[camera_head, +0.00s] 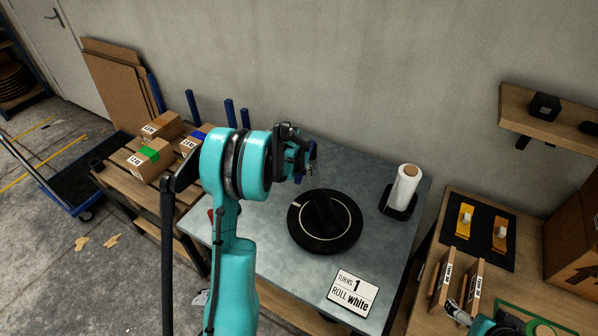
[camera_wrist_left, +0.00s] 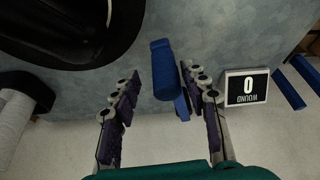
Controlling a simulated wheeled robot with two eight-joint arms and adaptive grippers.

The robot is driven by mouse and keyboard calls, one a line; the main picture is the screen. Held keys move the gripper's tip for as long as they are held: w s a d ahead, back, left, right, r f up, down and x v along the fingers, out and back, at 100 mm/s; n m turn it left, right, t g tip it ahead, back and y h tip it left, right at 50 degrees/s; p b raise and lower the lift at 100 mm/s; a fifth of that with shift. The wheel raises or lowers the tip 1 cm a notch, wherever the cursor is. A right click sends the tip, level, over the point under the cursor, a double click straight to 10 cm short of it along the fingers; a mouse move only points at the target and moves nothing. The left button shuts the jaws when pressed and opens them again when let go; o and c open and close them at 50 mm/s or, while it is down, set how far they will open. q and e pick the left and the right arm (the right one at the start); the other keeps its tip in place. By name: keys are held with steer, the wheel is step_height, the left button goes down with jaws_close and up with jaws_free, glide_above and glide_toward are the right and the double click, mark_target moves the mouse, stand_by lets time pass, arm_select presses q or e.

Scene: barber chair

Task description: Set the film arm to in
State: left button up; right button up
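In the left wrist view a blue bar with a rounded end (camera_wrist_left: 163,70), which looks like the film arm's handle, lies between the fingers of my open left gripper (camera_wrist_left: 160,108). It is nearer the right finger, and I cannot tell if it touches. In the head view my left gripper (camera_head: 300,156) is above the back of the grey table, partly hidden by its own arm; a bit of blue shows beside it. The black round turntable (camera_head: 297,232) is in front of it. A white film roll (camera_head: 405,186) stands on a black base. My right gripper (camera_head: 458,311) is at the lower right, its fingers unclear.
A card reading "TURNS 1, ROLL white" (camera_head: 353,293) lies at the table's front. A sign reading "WOUND 0" (camera_wrist_left: 246,87) appears upside down in the wrist view. Boxes (camera_head: 150,158) sit on a rack at left. A wooden bench (camera_head: 426,292) with cartons is at right.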

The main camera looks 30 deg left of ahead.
arm_select(q)
steer(key=shift+a, duration=0.1)
steer(key=shift+s+r, duration=0.15)
steer(key=shift+r, duration=0.15)
steer(key=v, duration=1.1)
steer(key=shift+r, duration=0.15)
steer(key=s+d+r, duration=0.5)
steer(key=d, duration=0.3)
steer(key=s+d+m+t+h, duration=0.1)
steer(key=s+d+m+t, duration=0.1)
steer(key=s+d, duration=1.3)
steer(key=s, duration=0.3)
steer(key=shift+d+f+t, duration=0.2)
steer(key=shift+f+t, duration=0.1)
steer(key=shift+t, duration=0.1)
